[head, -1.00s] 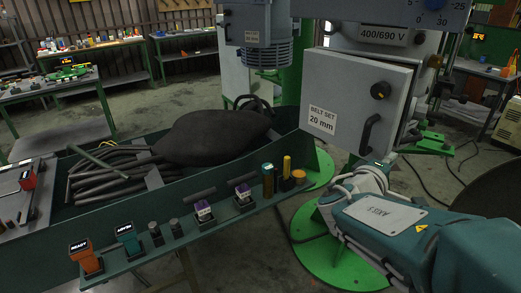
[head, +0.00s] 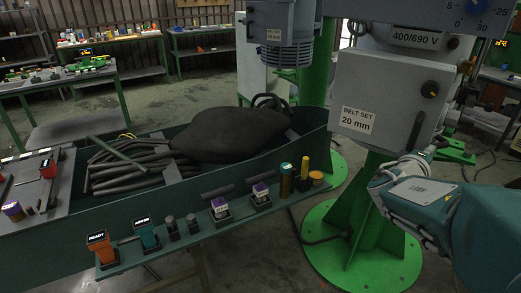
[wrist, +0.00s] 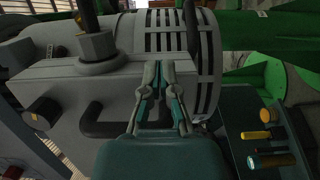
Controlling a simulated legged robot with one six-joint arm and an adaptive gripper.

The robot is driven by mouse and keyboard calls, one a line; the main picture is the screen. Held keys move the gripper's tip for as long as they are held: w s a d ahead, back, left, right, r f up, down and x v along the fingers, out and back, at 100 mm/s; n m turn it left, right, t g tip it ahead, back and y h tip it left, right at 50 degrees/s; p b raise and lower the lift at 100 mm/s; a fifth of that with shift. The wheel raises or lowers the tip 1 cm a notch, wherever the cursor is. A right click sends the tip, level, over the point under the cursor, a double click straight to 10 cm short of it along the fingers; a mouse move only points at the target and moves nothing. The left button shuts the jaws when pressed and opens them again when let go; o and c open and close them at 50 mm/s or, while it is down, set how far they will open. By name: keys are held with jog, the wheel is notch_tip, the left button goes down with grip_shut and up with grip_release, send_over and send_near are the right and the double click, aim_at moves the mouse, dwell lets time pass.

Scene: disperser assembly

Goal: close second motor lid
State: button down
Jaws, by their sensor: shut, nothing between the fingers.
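The grey motor box lid (head: 390,105), labelled "BELT SET 20 mm", faces me at the right of the head view, with a black knob and a black handle (head: 416,131). It looks upright; I cannot tell whether it is fully shut. In the wrist view a grey box (wrist: 65,90) with a dark knob and handle (wrist: 95,120) lies beside a slotted motor housing (wrist: 180,38). My gripper (wrist: 163,68) is shut and empty in front of this box; contact is unclear. In the head view my gripper (head: 408,166) is below and beside the handle, its fingertips hard to make out.
A dark green trough (head: 310,145) with hoses and a dark sack stands left of the motor stand (head: 365,235). Its front shelf (head: 185,238) carries several small parts. Another motor (head: 285,30) hangs at top centre. Benches line the back; open floor lies between.

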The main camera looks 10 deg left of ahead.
jog(key=v, duration=1.2)
jog(key=s+d+f+m+g+y, duration=0.1)
jog(key=s+d+f+m+g, duration=0.25)
jog(key=s, duration=0.35)
jog(key=s+d+f+m+g+y, duration=0.2)
jog(key=s+f+m+g, duration=0.2)
jog(key=s+g, duration=0.15)
jog(key=s+a+f+m+y, duration=0.2)
jog(key=s+a+m+y, duration=0.1)
jog(key=s+a+y, duration=0.4)
jog(key=shift+a+y, duration=0.5)
jog(key=shift+a, duration=0.75)
